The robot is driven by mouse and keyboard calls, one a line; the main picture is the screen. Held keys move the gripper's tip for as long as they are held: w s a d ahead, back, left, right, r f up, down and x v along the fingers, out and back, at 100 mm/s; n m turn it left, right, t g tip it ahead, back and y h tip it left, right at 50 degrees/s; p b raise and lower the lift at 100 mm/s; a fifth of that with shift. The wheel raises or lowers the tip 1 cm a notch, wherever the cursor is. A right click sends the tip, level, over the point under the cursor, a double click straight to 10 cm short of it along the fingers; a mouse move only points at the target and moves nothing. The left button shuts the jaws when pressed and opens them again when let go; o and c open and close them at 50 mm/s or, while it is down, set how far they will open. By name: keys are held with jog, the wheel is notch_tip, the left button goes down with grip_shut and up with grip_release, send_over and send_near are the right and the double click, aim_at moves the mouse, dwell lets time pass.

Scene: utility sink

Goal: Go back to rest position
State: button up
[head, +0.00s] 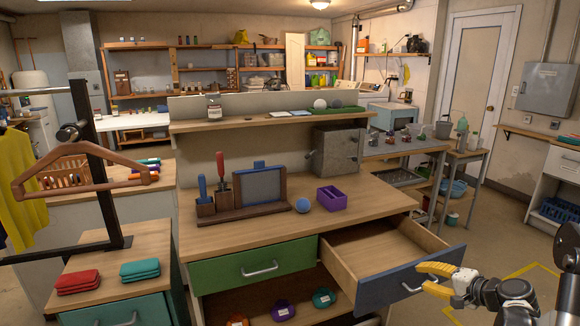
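My gripper (422,278), with yellow fingers, is at the lower right in the head view. Its two fingers are apart, with nothing seen between them. It is in front of the right part of the pulled-out drawer (391,254), which has a blue-grey front and looks empty. The metal drawer handle (411,288) shows just left of the fingertips. I cannot tell whether a finger touches the drawer front.
The wooden workbench (385,205) bears a purple box (331,198), a blue ball (303,205), a tool holder and a grey metal box (336,148). A green drawer (254,265) is shut. A clothes rack (95,170) stands left. Open floor (500,245) lies right.

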jog(key=s+a+r+n+g+h, duration=0.1)
jog(key=s+a+r+n+g, duration=0.15)
jog(key=s+a+r, duration=0.4)
jog(key=s+a+r+n+g+h, duration=0.1)
jog(key=s+a+r+n, duration=0.25)
jog(key=a, duration=0.55)
jog(key=s+a+n+h, duration=0.1)
jog(key=s+a+n, duration=0.1)
jog(key=s, duration=0.8)
jog(key=s+a+r+n+h, duration=0.1)
jog(key=s+a+n+h, duration=0.1)
jog(key=s, duration=0.8)
jog(key=shift+a+r+n+g, duration=0.25)
jog(key=shift+a+n+g, duration=0.25)
jog(key=shift+a, duration=0.45)
